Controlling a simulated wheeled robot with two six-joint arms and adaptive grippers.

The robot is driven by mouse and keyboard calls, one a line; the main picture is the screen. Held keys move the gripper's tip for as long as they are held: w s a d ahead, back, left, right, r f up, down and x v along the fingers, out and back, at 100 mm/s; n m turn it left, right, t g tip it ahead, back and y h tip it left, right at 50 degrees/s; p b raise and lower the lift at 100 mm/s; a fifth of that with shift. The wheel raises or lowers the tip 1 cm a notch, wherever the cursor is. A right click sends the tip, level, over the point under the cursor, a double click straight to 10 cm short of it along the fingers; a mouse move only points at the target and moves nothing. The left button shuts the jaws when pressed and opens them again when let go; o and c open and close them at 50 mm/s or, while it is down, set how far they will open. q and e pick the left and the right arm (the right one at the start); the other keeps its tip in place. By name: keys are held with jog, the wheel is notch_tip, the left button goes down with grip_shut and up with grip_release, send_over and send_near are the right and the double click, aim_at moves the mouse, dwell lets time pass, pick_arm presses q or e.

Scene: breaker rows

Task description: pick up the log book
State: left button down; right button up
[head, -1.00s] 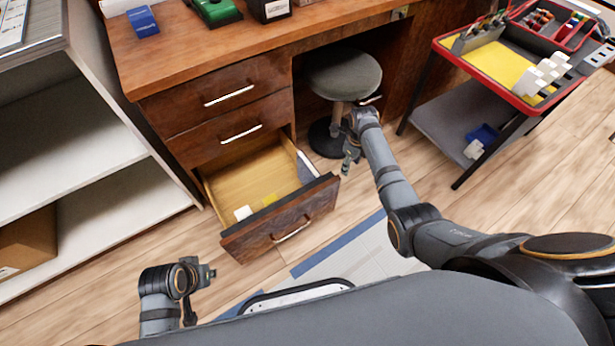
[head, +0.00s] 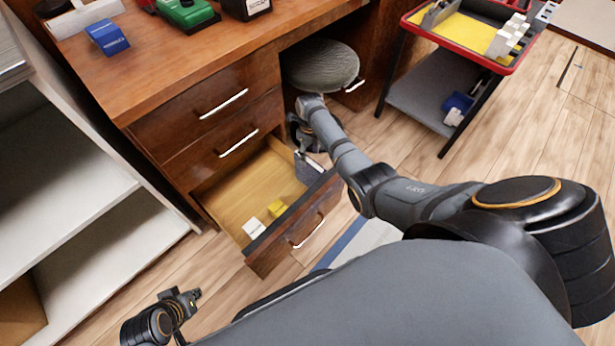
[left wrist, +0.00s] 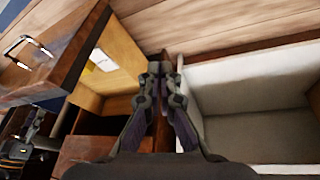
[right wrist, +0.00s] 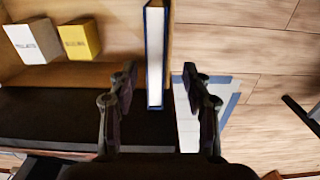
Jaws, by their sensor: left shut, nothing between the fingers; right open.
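The log book (right wrist: 155,58) stands on edge with its white pages and blue cover edges facing up. In the head view the book (head: 309,169) is at the right end of the open lower drawer (head: 300,222), partly hidden by my right arm. My right gripper (right wrist: 160,74) is open above the book. In the right wrist view the book lies between its fingers, with gaps on both sides; how far below is unclear. My left gripper (head: 196,294) is shut and empty, low in front of the shelf and drawer; its closed fingers show in the left wrist view (left wrist: 160,70).
A white box (right wrist: 33,41) and a yellow box (right wrist: 80,39) lie in the drawer left of the book. The dark drawer front (right wrist: 60,115) is close to my right fingers. A round stool (head: 322,65) stands behind my right arm. A white shelf (head: 110,255) is at left.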

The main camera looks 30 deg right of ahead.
aim_at(309, 160)
jog(key=shift+f, duration=0.7)
jog(key=f+b, duration=0.1)
jog(key=s+f+b, duration=0.1)
jog(key=f, duration=0.1)
jog(key=shift+a+f+b, duration=0.2)
jog(key=shift+f+b, duration=0.05)
jog(key=shift+b, duration=0.05)
jog(key=shift+w+f+b, duration=0.1)
jog(key=shift+f+b, duration=0.2)
jog(key=shift+f, duration=0.25)
pick_arm(q)
jog(key=w+r+t, duration=0.8)
jog(key=w, duration=0.4)
jog(key=shift+w+a+r, duration=0.15)
jog(key=shift+a, duration=0.1)
pick_arm(e)
grip_shut()
